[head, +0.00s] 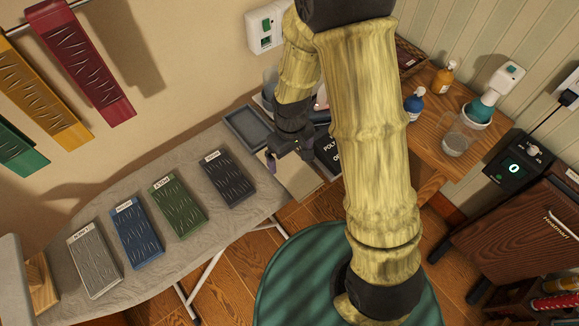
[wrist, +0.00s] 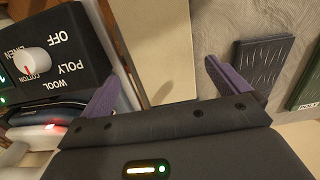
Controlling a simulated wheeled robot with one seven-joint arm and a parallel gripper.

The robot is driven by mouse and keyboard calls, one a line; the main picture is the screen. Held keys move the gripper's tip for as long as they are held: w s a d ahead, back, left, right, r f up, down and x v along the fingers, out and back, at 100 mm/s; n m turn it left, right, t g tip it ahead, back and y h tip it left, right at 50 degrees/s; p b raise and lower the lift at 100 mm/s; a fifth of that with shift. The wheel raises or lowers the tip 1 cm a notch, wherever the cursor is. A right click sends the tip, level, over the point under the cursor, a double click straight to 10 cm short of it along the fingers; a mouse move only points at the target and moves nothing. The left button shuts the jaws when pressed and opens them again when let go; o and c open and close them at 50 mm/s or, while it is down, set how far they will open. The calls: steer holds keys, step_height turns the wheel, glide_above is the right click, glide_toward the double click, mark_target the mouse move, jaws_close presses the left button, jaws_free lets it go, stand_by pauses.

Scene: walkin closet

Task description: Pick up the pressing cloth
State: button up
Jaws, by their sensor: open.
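A plain flat beige piece, which looks like the pressing cloth (head: 300,183), lies at the right end of the ironing board, partly hidden by my gripper. In the wrist view the pressing cloth (wrist: 160,35) spans the space between my fingers. My gripper (head: 290,158) is open, with its purple fingertips apart over the beige piece. In the wrist view my gripper (wrist: 163,72) has nothing clamped between its fingers. I cannot tell whether the fingertips touch the cloth.
A black dial box (wrist: 60,50) and a dark iron (wrist: 48,115) stand close on the left in the wrist view. Dark (head: 228,178), green (head: 177,208), blue (head: 137,238) and pale grey (head: 95,265) slotted panels lie on the board (head: 195,275). A grey tray (head: 248,127) sits behind my gripper.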

mark_target(289, 166)
steer(key=shift+w+a+f+p, duration=0.1)
steer(key=shift+f+p, duration=0.2)
steer(key=shift+f, duration=1)
steer(key=shift+a+f+p, duration=0.1)
steer(key=shift+f+p, duration=0.15)
steer(key=shift+f, duration=1.05)
steer(key=c, duration=0.8)
steer(key=shift+r, duration=0.1)
step_height(289, 166, up, 10)
steer(key=shift+f+b, duration=0.1)
steer(key=shift+b, duration=0.35)
